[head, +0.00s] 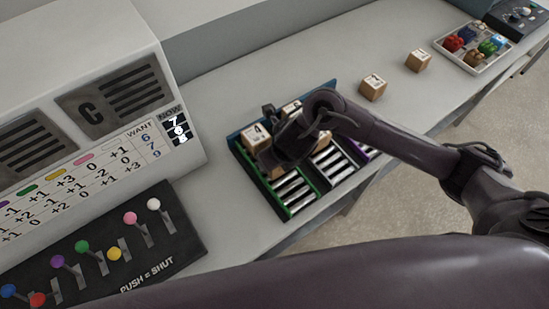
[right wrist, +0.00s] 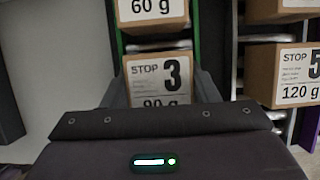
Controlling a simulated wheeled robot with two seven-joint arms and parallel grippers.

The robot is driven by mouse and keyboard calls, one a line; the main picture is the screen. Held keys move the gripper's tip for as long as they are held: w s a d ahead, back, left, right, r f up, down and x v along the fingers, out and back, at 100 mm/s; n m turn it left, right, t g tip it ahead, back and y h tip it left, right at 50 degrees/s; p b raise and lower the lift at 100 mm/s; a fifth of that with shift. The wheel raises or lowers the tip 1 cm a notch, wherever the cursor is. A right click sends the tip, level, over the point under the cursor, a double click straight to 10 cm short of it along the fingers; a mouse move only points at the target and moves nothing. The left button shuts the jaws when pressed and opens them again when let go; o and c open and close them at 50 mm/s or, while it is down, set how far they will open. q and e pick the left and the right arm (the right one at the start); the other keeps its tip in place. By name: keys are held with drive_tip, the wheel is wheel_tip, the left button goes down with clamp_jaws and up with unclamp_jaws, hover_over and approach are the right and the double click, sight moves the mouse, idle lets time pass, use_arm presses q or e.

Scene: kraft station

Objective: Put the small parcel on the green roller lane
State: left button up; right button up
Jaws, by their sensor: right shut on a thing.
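My right gripper (head: 284,154) is over the green roller lane (head: 294,190) in the head view. In the right wrist view its jaws (right wrist: 158,88) are shut on a small cardboard parcel (right wrist: 159,78) labelled STOP 3, 90 g. The held parcel is in line with the green lane, just in front of a 60 g parcel (right wrist: 152,12). A parcel marked 4 (head: 257,134) stands at the lane's far end. My left gripper is out of view.
A 120 g parcel (right wrist: 285,80) marked 5 sits on the neighbouring lane. The purple lane (head: 362,152) is at the right. Two parcels (head: 373,87) (head: 418,60) stand on the bench beyond. A lever panel (head: 105,250) and a grey cabinet (head: 85,60) are left.

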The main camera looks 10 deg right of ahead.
drive_tip(key=shift+f, duration=0.1)
drive_tip(key=shift+f, duration=0.1)
drive_tip(key=o, duration=1)
drive_tip(key=p+v, duration=0.5)
drive_tip(key=v, duration=0.7)
drive_tip(key=shift+s+d, duration=0.1)
drive_tip(key=shift+s, duration=0.1)
